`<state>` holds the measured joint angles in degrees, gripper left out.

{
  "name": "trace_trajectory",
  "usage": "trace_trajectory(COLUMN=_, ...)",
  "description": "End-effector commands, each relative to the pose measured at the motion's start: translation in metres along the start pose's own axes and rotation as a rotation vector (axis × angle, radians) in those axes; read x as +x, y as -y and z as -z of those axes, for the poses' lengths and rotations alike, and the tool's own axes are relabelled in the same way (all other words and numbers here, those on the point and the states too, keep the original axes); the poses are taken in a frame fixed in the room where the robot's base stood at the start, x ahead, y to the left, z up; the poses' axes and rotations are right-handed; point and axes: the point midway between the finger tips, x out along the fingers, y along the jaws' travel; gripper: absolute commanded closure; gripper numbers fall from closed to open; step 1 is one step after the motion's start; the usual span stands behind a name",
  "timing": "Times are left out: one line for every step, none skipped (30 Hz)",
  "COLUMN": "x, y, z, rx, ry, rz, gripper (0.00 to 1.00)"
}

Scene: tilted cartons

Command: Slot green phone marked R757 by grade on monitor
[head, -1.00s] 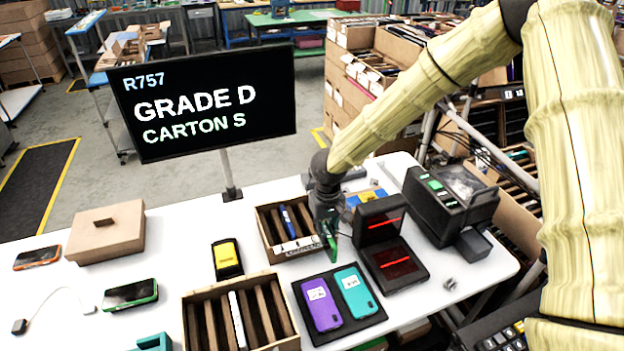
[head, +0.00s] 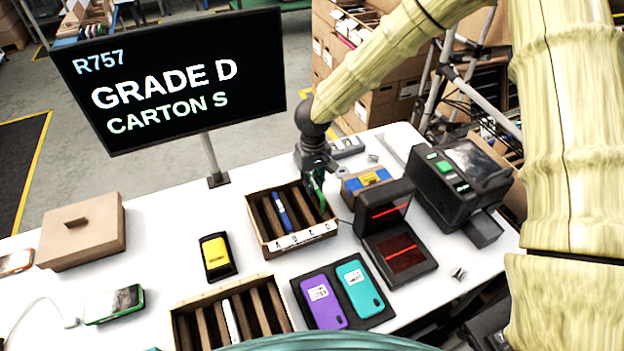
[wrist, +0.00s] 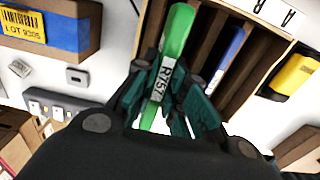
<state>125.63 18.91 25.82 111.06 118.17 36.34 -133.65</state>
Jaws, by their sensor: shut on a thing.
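My gripper (head: 316,176) is shut on the green phone (head: 319,194), held on edge at the right end of the upper slotted carton (head: 262,236). The wrist view shows the phone (wrist: 178,38) between the fingers (wrist: 160,95), its white R757 label facing the camera. Its far end is beside or over the slots; I cannot tell how deep it sits. The monitor (head: 170,80) reads R757, GRADE D, CARTON S.
A second slotted carton (head: 188,338) holds a white phone. A dark tray (head: 350,318) bears purple and teal phones. A black open device with red lines (head: 400,250) and a blue-and-tan box (head: 367,183) stand right of the upper carton. A yellow phone (head: 216,257) lies left.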

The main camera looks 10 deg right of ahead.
Motion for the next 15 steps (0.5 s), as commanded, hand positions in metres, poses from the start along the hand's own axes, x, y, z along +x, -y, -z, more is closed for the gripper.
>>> trace_trajectory(x=0.002, y=0.000, z=0.000, rx=0.001, ry=-0.001, rz=0.000, gripper=1.00)
trace_trajectory(x=0.003, y=0.000, z=0.000, rx=0.001, ry=-0.001, rz=0.000, gripper=1.00)
trace_trajectory(x=0.004, y=0.000, z=0.000, rx=0.001, ry=-0.001, rz=0.000, gripper=1.00)
trace_trajectory(x=0.005, y=0.000, z=0.000, rx=0.000, ry=-0.001, rz=0.000, gripper=1.00)
trace_trajectory(x=0.006, y=0.000, z=0.000, rx=0.000, ry=-0.001, rz=0.000, gripper=1.00)
trace_trajectory(x=0.008, y=0.000, z=0.000, rx=0.000, ry=-0.001, rz=0.000, gripper=1.00)
trace_trajectory(x=0.010, y=0.000, z=0.000, rx=0.000, ry=-0.001, rz=0.000, gripper=1.00)
trace_trajectory(x=0.011, y=0.000, z=0.000, rx=0.001, ry=-0.001, rz=0.000, gripper=1.00)
trace_trajectory(x=0.013, y=0.000, z=0.000, rx=0.001, ry=-0.001, rz=0.000, gripper=1.00)
trace_trajectory(x=0.015, y=0.000, z=0.000, rx=0.001, ry=-0.001, rz=0.000, gripper=1.00)
trace_trajectory(x=0.016, y=0.000, z=0.000, rx=0.001, ry=-0.001, rz=0.000, gripper=1.00)
trace_trajectory(x=0.018, y=0.000, z=0.000, rx=0.002, ry=-0.001, rz=0.000, gripper=1.00)
trace_trajectory(x=0.020, y=0.000, z=0.000, rx=0.002, ry=-0.001, rz=0.000, gripper=1.00)
trace_trajectory(x=0.021, y=0.000, z=0.000, rx=0.001, ry=-0.001, rz=0.000, gripper=1.00)
trace_trajectory(x=0.023, y=0.000, z=0.000, rx=0.001, ry=0.000, rz=0.000, gripper=1.00)
